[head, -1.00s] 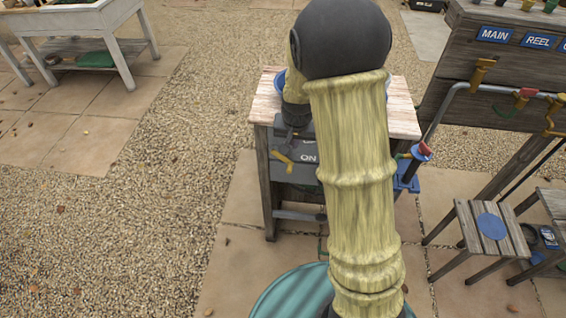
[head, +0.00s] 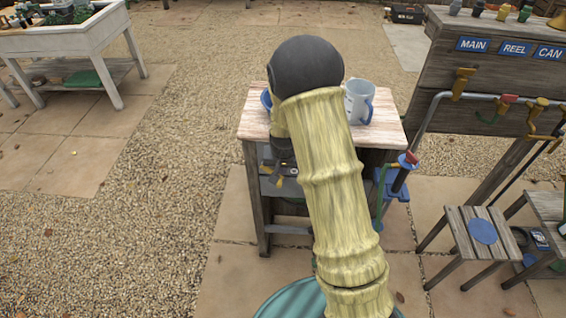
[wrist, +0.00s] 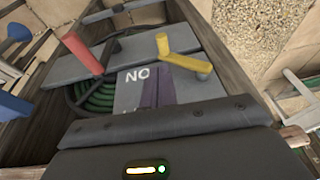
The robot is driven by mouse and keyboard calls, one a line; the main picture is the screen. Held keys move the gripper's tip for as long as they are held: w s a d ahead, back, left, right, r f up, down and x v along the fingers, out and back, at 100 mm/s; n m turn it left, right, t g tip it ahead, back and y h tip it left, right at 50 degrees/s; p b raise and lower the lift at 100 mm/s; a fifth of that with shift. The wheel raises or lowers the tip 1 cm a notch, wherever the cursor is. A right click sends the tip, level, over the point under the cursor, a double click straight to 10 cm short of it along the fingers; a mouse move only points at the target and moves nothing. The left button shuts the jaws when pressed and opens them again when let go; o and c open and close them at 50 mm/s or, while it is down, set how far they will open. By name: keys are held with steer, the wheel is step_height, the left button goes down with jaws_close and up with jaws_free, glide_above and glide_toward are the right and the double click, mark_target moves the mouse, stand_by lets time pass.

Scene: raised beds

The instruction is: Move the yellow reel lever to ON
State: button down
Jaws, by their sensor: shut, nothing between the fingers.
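The yellow lever (wrist: 185,56) stands on a grey panel (wrist: 180,90) in the wrist view. Its grip end points to the upper left and its pivot is at the right. It also shows in the head view (head: 278,183), partly covered by my wrist. A white ON label (wrist: 137,75) reads upside down left of the lever's pivot; a second label below it is mostly hidden by my gripper. My gripper (head: 283,172) is shut and empty close to the lever in the head view. I cannot tell whether they touch.
A red lever (wrist: 85,55) stands left of the yellow one, with coiled green hose (wrist: 95,95) below. A mug (head: 358,103) stands on the wooden top (head: 250,121). At right are a signboard (head: 490,75) with tap levers and a stool (head: 460,215). Gravel at left is open.

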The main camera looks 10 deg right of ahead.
mark_target(280, 184)
steer(key=f, duration=0.5)
steer(key=shift+w+a+f, duration=0.1)
steer(key=shift+w+a, duration=0.15)
steer(key=shift+a, duration=0.05)
steer(key=shift+a+f+b, duration=0.15)
steer(key=shift+f+b, duration=0.3)
steer(key=shift+f, duration=0.3)
steer(key=shift+s+f, duration=0.1)
steer(key=shift+s, duration=0.1)
steer(key=shift+a, duration=0.1)
steer(key=shift+r, duration=0.2)
steer(key=shift+w+r+p, duration=0.15)
steer(key=shift+r+p, duration=0.4)
steer(key=shift+p, duration=0.1)
